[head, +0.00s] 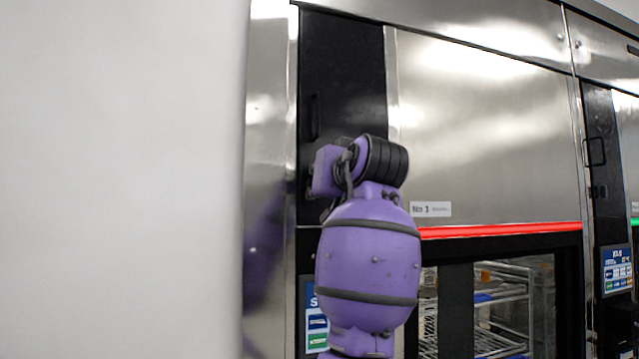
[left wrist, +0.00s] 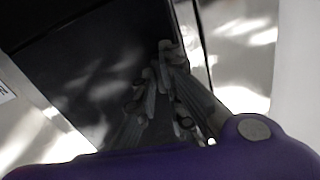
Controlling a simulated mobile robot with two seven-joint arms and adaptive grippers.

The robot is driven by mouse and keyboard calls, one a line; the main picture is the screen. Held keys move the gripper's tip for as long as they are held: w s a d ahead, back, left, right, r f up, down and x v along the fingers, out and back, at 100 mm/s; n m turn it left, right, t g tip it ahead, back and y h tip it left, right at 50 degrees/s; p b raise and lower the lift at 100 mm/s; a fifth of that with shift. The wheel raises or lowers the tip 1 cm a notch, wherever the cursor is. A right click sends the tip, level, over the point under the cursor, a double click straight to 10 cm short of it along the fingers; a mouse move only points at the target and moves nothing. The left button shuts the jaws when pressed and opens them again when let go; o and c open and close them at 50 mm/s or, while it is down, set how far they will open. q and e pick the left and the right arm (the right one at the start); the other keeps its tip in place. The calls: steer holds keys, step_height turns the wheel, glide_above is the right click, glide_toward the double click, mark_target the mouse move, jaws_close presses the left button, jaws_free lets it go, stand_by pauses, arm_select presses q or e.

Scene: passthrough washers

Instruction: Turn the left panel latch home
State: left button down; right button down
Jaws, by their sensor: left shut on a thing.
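The left black panel (head: 345,60) is a tall dark strip on the front of the first washer. My left gripper (head: 313,188) is at the lower left part of this panel, mostly hidden behind my purple wrist in the head view. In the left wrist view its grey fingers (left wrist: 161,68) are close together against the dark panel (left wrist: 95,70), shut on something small. This is where the left panel latch would sit, but the latch is hidden by the fingers and its angle cannot be told. My right gripper is not in view.
A black vertical handle (head: 314,116) stands out above my gripper. A red light strip (head: 500,230) runs above a glass window with wire racks (head: 500,300). A second black panel (head: 602,150) is at the right. A plain white wall (head: 120,180) fills the left.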

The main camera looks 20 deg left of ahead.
arm_select(q)
steer(key=shift+n, duration=0.6)
steer(key=c, duration=1.8)
jaws_free()
steer(key=shift+c, duration=0.2)
steer(key=v, duration=1.2)
steer(key=shift+w+f, duration=0.1)
